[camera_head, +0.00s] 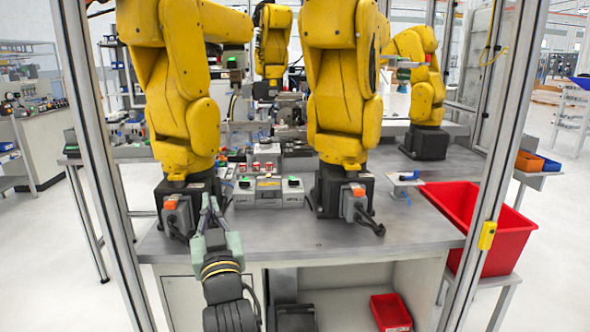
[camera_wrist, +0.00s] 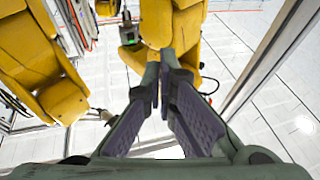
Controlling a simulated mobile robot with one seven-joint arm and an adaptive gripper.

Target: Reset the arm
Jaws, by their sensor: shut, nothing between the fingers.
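My arm (camera_head: 222,280) rises from the bottom of the head view. My gripper (camera_head: 208,204) points up and away, in front of the left yellow robot arm's black base. In the wrist view my gripper (camera_wrist: 160,82) has its two dark-padded fingers brought together at the tips. No object shows between them. Whether the fingers touch the base or stand clear of it cannot be told from the head view.
Large yellow robot arms (camera_head: 180,100) (camera_head: 342,90) stand on a grey table (camera_head: 300,236) inside a metal frame. Grey button boxes (camera_head: 268,190) sit between their bases. A red bin (camera_head: 480,225) is at right, and a small red tray (camera_head: 390,312) is below. The table's front middle is clear.

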